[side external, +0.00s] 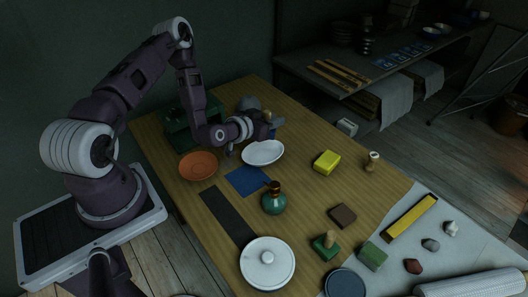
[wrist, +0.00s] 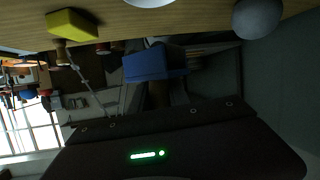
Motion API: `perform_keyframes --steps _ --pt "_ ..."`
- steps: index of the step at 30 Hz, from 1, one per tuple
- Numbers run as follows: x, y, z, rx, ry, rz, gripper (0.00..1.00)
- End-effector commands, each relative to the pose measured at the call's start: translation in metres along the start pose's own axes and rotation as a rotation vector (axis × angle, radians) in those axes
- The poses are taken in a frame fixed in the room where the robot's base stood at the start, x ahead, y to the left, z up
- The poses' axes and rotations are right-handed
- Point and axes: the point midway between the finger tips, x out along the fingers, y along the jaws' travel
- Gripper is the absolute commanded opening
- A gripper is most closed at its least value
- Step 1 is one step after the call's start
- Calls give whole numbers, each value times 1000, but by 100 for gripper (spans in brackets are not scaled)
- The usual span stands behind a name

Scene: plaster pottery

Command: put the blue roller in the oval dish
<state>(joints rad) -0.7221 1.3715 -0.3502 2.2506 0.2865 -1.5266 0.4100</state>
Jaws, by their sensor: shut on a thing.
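The oval dish (side external: 263,153) is white and shallow and lies on the wooden table in the side view. Its edge shows at the top of the wrist view (wrist: 150,2). My gripper (side external: 268,124) is shut on the blue roller, just behind the dish and apart from it. The blue roller (wrist: 156,63) shows as a blue block in the wrist view. Only a small blue part (side external: 275,134) shows in the side view, below the gripper. The fingers hide much of it, and the exact grip is dark.
An orange bowl (side external: 198,165) and blue cloth (side external: 246,180) lie near the dish. A green bottle (side external: 274,199) stands in front, a yellow block (side external: 326,162) to the right. A grey round thing (wrist: 257,18) shows in the wrist view. Table between dish and yellow block is clear.

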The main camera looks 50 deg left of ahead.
Motion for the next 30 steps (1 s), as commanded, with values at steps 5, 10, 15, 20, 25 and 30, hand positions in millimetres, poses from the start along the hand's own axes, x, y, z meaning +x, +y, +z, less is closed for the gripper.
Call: perform_keyframes --steps 5,10,15,20,25,30 --pt "9 -21 15 -21 4 -40 0" --pt "21 -23 47 -20 6 -39 0" --pt "33 -26 79 -19 6 -39 0" --pt "37 -26 91 -17 7 -37 0" --pt "37 -26 90 -17 7 -37 0" --pt "39 -26 94 -16 6 -37 0"
